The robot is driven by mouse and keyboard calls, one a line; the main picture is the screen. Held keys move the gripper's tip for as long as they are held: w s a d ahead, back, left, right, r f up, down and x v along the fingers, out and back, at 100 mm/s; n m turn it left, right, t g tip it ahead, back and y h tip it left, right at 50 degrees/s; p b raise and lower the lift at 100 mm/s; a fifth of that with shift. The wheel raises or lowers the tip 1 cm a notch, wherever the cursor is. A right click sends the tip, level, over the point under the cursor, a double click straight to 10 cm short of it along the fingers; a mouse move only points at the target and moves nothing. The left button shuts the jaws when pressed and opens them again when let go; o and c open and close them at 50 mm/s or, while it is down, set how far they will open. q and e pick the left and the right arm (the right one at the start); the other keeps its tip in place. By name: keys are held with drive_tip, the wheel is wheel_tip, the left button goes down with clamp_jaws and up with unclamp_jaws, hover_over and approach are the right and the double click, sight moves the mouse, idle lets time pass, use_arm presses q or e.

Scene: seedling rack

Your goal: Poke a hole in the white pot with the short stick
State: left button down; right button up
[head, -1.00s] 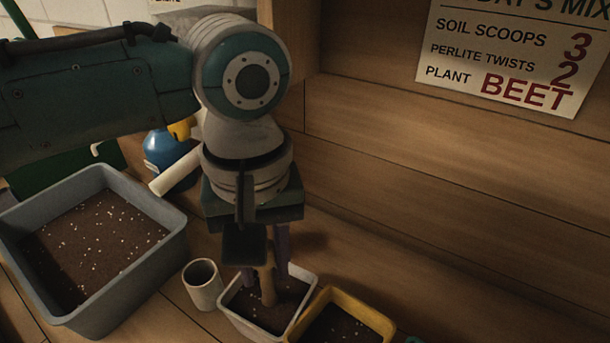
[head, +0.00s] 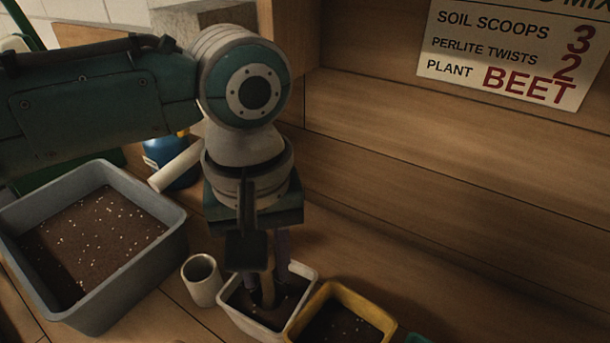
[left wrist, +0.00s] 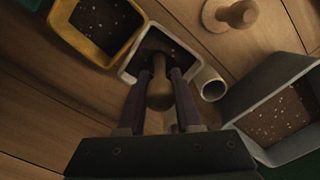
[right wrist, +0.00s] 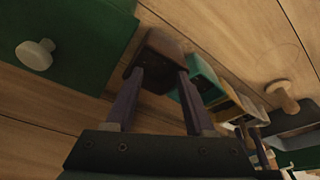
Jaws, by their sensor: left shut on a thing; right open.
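The white pot (head: 238,317) stands on the bench and holds dark soil; its rim also shows in the left wrist view (left wrist: 127,73). My left gripper (head: 262,268) points down over it, shut on the short wooden stick (head: 268,290). The stick's lower end is inside the pot at the soil; how deep it goes is hard to tell. In the left wrist view the stick (left wrist: 160,92) sits between both fingers. My right gripper (right wrist: 157,78) is open, with a brown pot (right wrist: 163,48) just beyond its fingertips; contact is unclear.
A yellow pot (head: 384,321) stands close right of the white pot, and a cream cup (head: 203,283) close left. A grey soil bin (head: 100,318) is further left. A wooden knobbed tool (left wrist: 236,15) stands nearby. Bare bench lies behind the pots.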

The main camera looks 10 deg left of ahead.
use_arm(q)
wheel_tip(320, 180, up, 12)
drive_tip(key=p, duration=1.4)
drive_tip(key=shift+f, duration=0.15)
idle(0.4)
